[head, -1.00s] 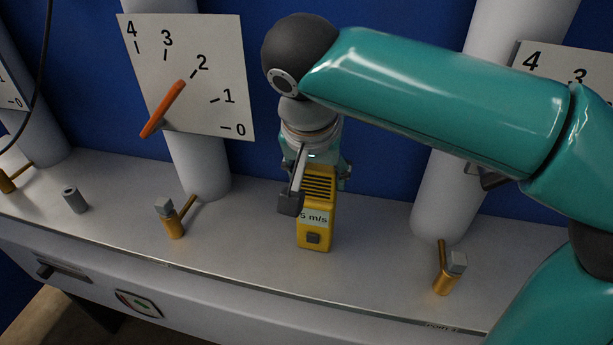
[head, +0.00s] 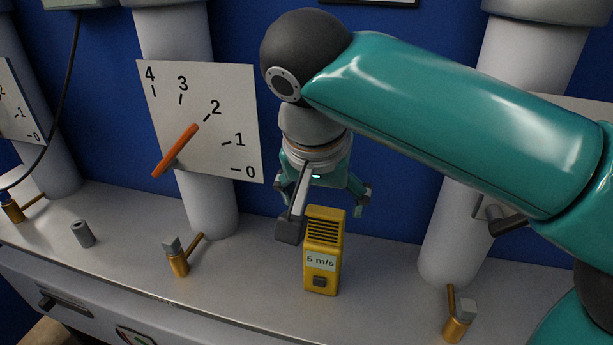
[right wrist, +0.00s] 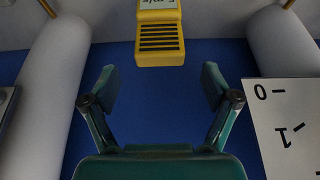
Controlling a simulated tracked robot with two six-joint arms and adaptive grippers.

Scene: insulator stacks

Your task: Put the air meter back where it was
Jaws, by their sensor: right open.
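The air meter (head: 322,262) is a yellow box with a slotted upper part and a "5 m/s" label. It stands upright on the grey bench ledge (head: 240,285), between two white columns. My right gripper (head: 323,197) is open and empty, above and behind the meter's top and apart from it. In the right wrist view, the open fingers (right wrist: 158,85) have a clear gap between them, and the meter (right wrist: 160,38) lies beyond their tips. My left gripper is in neither view.
Brass valves with grey knobs stand on the ledge to the left (head: 178,258) and right (head: 458,322) of the meter. A grey cylinder (head: 83,233) stands farther left. A white scale board with an orange pointer (head: 176,150) is on the left column. A blue wall is behind.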

